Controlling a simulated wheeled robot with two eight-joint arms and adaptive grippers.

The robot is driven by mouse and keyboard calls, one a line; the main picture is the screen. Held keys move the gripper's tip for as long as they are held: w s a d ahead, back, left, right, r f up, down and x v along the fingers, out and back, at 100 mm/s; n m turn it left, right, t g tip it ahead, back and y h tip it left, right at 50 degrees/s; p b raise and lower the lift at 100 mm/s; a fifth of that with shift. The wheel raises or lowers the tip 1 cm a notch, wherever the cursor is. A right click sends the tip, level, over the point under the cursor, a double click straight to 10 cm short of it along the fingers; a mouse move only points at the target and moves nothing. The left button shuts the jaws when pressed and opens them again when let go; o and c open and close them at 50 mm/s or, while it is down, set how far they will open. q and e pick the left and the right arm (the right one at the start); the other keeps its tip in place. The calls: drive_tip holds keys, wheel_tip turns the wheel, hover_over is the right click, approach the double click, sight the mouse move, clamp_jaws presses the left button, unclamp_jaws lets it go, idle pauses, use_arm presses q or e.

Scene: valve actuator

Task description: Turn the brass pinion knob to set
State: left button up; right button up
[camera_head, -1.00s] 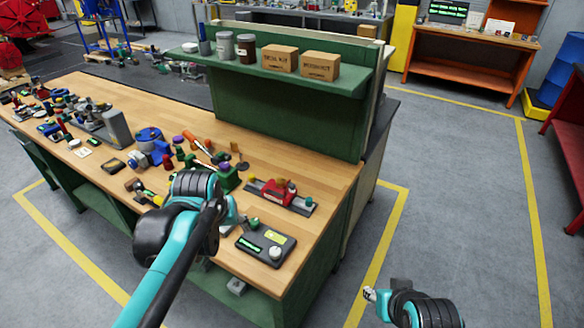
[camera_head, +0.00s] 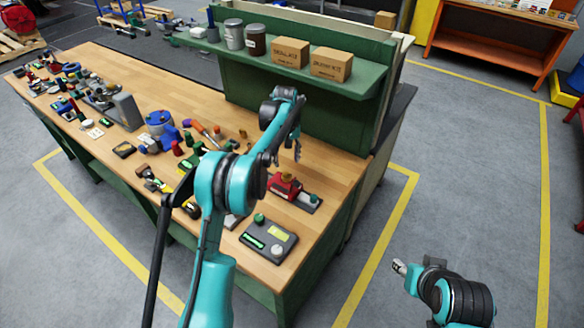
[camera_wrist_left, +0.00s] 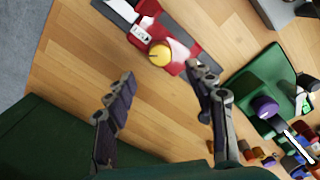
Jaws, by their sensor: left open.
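The brass pinion knob (camera_wrist_left: 159,54) is a round yellow knob on top of the red valve actuator (camera_wrist_left: 180,48), in the left wrist view. In the head view the red actuator (camera_head: 283,189) sits near the bench's right end, with the small knob (camera_head: 287,177) on top. My left gripper (camera_head: 297,150) hangs above and behind it, pointing down. In the left wrist view my left gripper (camera_wrist_left: 160,74) is open and empty, its fingertips apart just below the knob in the picture. My right gripper (camera_head: 400,267) is low at the right, off the bench; its jaws are too small to read.
A dark box with a green display (camera_head: 268,241) stands at the bench's front right corner. A green shelf (camera_head: 350,85) with cartons and cans rises behind the actuator. A green fixture with a purple knob (camera_wrist_left: 265,106) stands nearby. Many tools crowd the bench's left part.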

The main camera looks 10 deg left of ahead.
sight(287, 175)
use_arm(q)
wheel_tip(287, 175, down, 7)
drive_tip(key=shift+s+f+b, duration=0.1)
drive_tip(key=shift+f+b, duration=0.1)
drive_tip(key=shift+b, duration=0.35)
drive_tip(key=c, duration=1.2)
